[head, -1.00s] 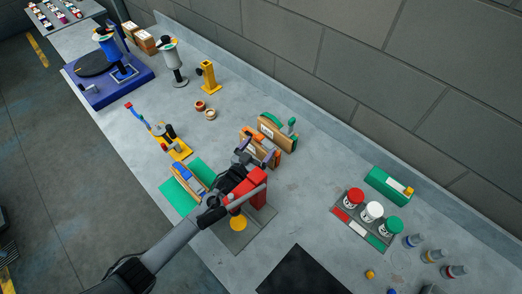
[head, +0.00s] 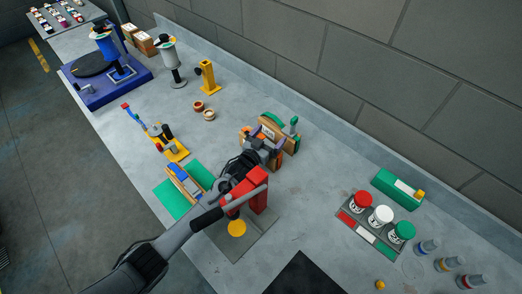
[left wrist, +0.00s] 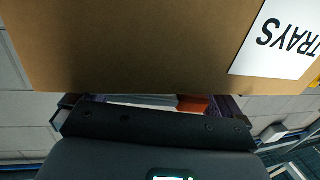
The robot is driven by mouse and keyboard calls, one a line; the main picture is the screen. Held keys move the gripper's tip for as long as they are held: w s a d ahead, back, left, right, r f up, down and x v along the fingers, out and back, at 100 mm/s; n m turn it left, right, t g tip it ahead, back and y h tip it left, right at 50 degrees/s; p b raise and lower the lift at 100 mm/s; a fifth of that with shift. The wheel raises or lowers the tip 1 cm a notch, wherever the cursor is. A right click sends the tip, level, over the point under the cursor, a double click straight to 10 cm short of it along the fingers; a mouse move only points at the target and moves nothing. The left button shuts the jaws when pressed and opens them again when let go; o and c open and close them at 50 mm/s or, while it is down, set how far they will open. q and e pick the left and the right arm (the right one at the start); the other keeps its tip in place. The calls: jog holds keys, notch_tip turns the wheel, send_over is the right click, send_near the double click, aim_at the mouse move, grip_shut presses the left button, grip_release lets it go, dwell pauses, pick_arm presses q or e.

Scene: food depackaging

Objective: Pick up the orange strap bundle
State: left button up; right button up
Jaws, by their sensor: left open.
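The orange strap bundle shows in the head view as a cardboard package with orange parts (head: 281,157), mostly hidden behind my left gripper (head: 265,150). The gripper is open and right at the package; I cannot tell whether it touches. In the left wrist view a brown cardboard face (left wrist: 130,45) with a white label (left wrist: 285,38) reading "TRAYS" fills the upper part. My left gripper (left wrist: 155,103) is just below it, with a small orange-red patch (left wrist: 192,104) between the fingers. My right gripper is out of view.
A cardboard package with green parts (head: 293,136) stands close behind. A red stand (head: 247,187) with a yellow disc (head: 237,228) is below my arm. A green-edged station (head: 185,185) lies to the left. Lidded tubs (head: 380,216) stand to the right; the table between is clear.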

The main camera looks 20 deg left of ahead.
pick_arm(q)
jog(key=shift+c, duration=0.3)
jog(key=c, duration=1.4)
jog(key=shift+r, duration=0.1)
jog(key=shift+c, duration=0.4)
